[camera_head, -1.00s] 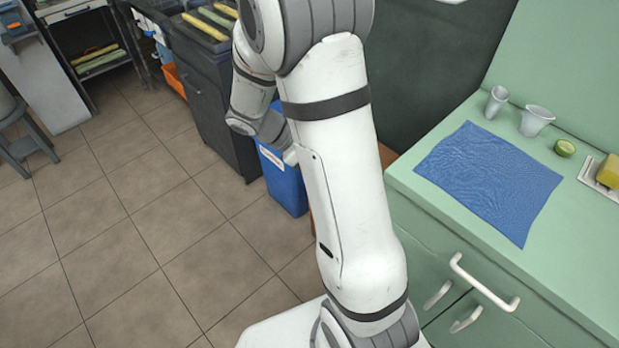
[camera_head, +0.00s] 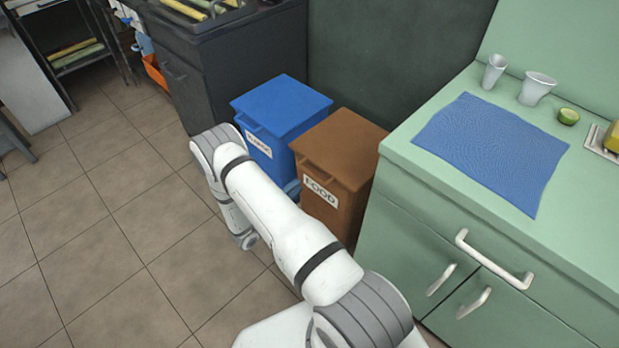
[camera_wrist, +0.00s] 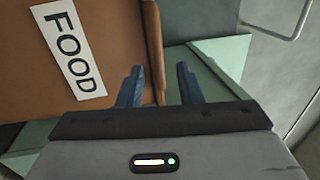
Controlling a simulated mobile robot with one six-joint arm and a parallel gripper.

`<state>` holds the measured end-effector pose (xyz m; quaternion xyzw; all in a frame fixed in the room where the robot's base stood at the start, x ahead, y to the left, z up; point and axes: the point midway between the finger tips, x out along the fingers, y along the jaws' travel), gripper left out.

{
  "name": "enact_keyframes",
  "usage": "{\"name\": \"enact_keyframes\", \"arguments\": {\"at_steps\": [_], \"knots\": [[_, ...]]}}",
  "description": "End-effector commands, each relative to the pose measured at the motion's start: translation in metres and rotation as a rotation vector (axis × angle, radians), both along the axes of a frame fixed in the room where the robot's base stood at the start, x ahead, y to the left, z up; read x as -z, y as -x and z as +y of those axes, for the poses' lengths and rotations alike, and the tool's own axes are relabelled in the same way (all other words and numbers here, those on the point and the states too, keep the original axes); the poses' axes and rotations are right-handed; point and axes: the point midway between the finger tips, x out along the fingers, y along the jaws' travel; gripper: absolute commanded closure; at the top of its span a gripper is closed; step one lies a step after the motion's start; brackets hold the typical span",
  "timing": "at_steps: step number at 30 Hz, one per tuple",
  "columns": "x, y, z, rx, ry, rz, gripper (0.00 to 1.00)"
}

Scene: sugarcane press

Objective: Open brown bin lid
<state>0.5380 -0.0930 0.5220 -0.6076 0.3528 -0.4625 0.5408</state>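The brown bin (camera_head: 341,150) stands against the left side of the green cabinet, with a white FOOD label on its front. Its brown lid (camera_head: 345,135) lies flat and closed. In the wrist view the bin front (camera_wrist: 105,25) fills the upper left, turned on its side, and a brown lip (camera_wrist: 153,45) runs along its right edge. My gripper (camera_wrist: 159,85) shows two dark blue fingers spread apart, with nothing held. The lip's end appears between the fingertips; contact cannot be told. In the head view my arm hides the gripper.
A blue bin (camera_head: 280,115) with a closed lid stands left of the brown bin. The green cabinet (camera_head: 400,220) with white handles stands close on the right, a blue cloth (camera_head: 490,150) on its top. The tiled floor (camera_head: 110,240) at left is clear.

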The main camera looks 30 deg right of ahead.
Motion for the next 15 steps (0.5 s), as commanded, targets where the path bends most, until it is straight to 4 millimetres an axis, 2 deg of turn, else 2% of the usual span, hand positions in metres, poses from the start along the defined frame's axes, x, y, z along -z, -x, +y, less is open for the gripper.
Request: {"name": "enact_keyframes", "arguments": {"at_steps": [5, 15], "knots": [[0.002, -0.005, -0.013, -0.008, 0.012, 0.015, 0.67], [-0.008, -0.022, -0.061, -0.007, 0.009, 0.013, 0.67]]}}
